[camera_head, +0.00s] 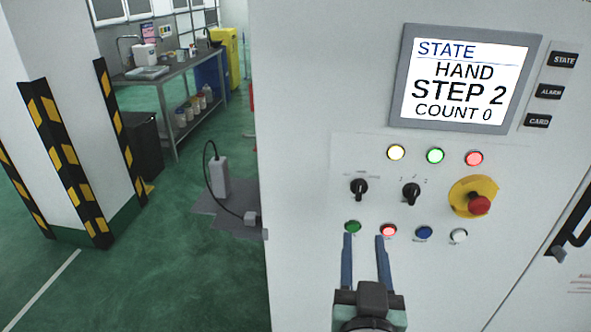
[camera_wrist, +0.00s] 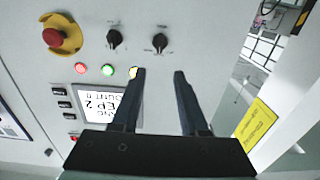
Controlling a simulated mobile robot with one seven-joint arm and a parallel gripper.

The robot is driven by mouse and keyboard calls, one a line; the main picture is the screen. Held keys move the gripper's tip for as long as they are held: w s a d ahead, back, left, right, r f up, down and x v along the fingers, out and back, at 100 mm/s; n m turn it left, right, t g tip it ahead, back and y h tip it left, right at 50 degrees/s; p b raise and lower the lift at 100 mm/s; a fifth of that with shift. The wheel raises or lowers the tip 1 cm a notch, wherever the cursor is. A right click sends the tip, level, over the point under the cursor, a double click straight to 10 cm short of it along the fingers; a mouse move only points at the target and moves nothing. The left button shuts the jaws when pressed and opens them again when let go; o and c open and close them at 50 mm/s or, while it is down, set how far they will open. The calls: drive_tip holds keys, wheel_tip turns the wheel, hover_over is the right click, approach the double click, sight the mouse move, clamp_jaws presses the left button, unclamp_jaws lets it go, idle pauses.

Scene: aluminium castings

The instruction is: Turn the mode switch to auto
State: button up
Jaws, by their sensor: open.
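Two black rotary switches sit on the light control cabinet. The left one (camera_head: 359,187) has small wording above it, too small to read, and seems to be the mode switch; it is the right-hand one in the upside-down wrist view (camera_wrist: 160,42). The second switch (camera_head: 411,192) has short marks above it. The screen (camera_head: 463,77) reads STATE, HAND, STEP 2, COUNT 0. My gripper (camera_head: 364,237) is open and empty. In the head view its fingertips appear below the left switch, by the lower buttons. In the wrist view the fingertips (camera_wrist: 160,72) point towards that switch, apart from it.
A red emergency stop on a yellow base (camera_head: 474,198) sits right of the switches. Yellow, green and red lamps (camera_head: 435,155) are above; a green button (camera_head: 352,227), a red button (camera_head: 388,230) and others are below. A black handle (camera_head: 570,235) is at far right.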

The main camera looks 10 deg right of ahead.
sight(360, 192)
drive_tip(key=p+x, duration=0.1)
drive_tip(key=x, duration=0.3)
drive_tip(key=p+x, duration=0.1)
drive_tip(key=x, duration=0.3)
drive_tip(key=p+x, duration=0.1)
drive_tip(key=x, duration=0.4)
drive_tip(key=shift+f, duration=0.3)
clamp_jaws()
